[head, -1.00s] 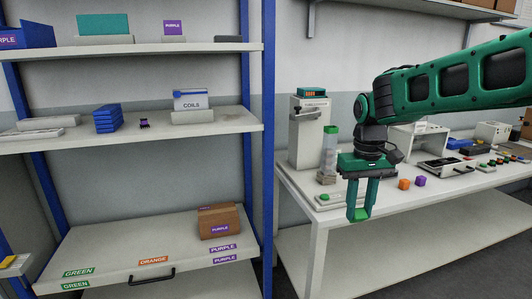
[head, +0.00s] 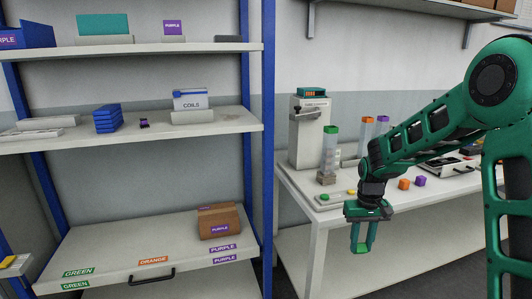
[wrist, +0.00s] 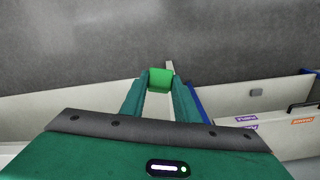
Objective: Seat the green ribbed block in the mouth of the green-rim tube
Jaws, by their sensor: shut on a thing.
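The green block (wrist: 160,80) is held between the fingertips of my gripper (wrist: 160,88) in the wrist view. Its ribs are too small to make out. In the head view my gripper (head: 362,247) points down in front of the workbench's front edge, with its fingertips lower than the bench top. The green-rim tube (head: 329,153) is clear, with a green band at its top. It stands upright on the bench, to the left of and above my gripper in the picture, well apart from it. The wrist view does not show the tube.
An orange-rim tube (head: 365,134) and a purple-rim tube (head: 382,124) stand right of the green one, partly behind my arm. A grey machine (head: 308,145) stands behind. Orange (head: 404,184) and purple (head: 420,181) blocks lie on the bench (head: 318,215). A shelf rack (head: 268,130) stands left.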

